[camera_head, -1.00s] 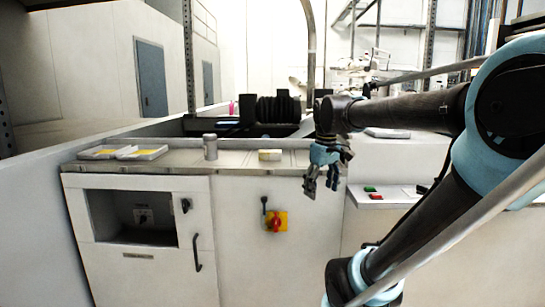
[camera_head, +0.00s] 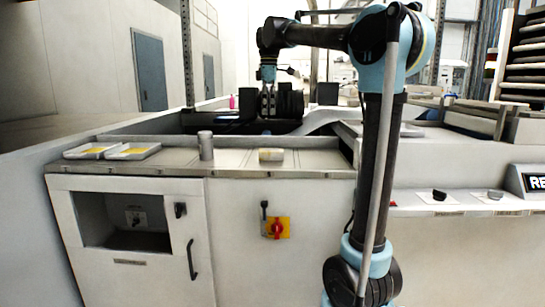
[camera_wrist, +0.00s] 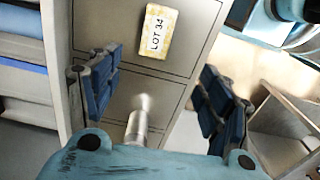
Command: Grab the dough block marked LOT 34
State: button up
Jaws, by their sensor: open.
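The dough block (camera_head: 271,155) is a small pale block on the metal counter. In the wrist view the block (camera_wrist: 157,31) shows a white label reading LOT 34 and lies near the top edge, beyond the fingertips. My gripper (camera_head: 268,106) points down in the head view, above the block's spot in the picture and apart from it. In the wrist view my gripper (camera_wrist: 158,95) has its blue-padded fingers spread wide with nothing between them touching.
A grey cylinder (camera_head: 206,146) stands left of the block on the counter (camera_head: 232,160); it also shows between my fingers in the wrist view (camera_wrist: 137,126). Two shallow trays with yellow contents, a left one (camera_head: 90,151) and a right one (camera_head: 134,152), lie farther left. Dark machinery stands behind.

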send_near(271, 150)
jog(key=f, duration=0.5)
jog(key=shift+w+a+f, duration=0.1)
jog(key=shift+a+f, duration=0.1)
jog(key=shift+f, duration=0.05)
jog(key=f, duration=0.4)
jog(key=shift+w+d, duration=0.25)
jog(key=shift+w, duration=0.05)
jog(key=shift+f, duration=0.55)
jog(key=shift+c, duration=0.3)
jog(key=c, duration=1.3)
